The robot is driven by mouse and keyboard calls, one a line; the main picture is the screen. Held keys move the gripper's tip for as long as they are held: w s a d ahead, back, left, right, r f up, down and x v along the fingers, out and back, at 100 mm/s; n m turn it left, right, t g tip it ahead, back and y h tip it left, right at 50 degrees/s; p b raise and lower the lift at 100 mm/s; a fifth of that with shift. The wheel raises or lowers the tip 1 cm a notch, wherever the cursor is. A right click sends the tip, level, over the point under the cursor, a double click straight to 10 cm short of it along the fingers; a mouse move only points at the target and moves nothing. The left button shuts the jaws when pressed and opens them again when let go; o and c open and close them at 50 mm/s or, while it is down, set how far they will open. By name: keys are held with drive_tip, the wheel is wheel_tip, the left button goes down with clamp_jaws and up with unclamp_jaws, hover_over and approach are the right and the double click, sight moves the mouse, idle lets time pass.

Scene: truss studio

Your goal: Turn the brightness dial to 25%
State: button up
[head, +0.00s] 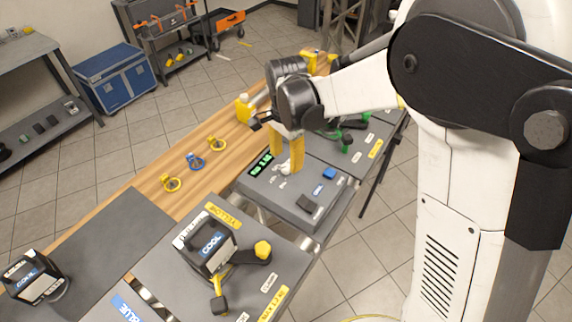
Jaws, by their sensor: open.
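The grey control box (285,205) stands on the bench's grey front section, with a green-lit display (260,163) on its left side. The display digits are too small to read. A small pale dial (283,168) shows on the box top, partly hidden by my gripper; its pointer angle cannot be made out. My gripper (286,161) points down over the box with its two yellow fingers apart, one on each side of the dial. Whether the fingers touch the dial cannot be told.
A blue button (329,174) and a black switch (307,203) sit on the box's right and front. A COOL lamp unit (207,243) stands in front. Green-handled parts (346,142) lie behind.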

sight(288, 167)
wheel_tip(288, 167, up, 9)
drive_tip(key=shift+f, duration=0.2)
idle(0.4)
drive_tip(key=s+d+n+t+b, duration=0.4)
drive_tip(key=s+d+n+t, duration=0.3)
drive_tip(key=s+d, duration=0.8)
drive_tip(key=s+n, duration=0.3)
drive_tip(key=shift+d+f+n+b, duration=0.15)
drive_tip(key=shift+d+n+b, duration=0.1)
drive_tip(key=shift+n+b, duration=0.05)
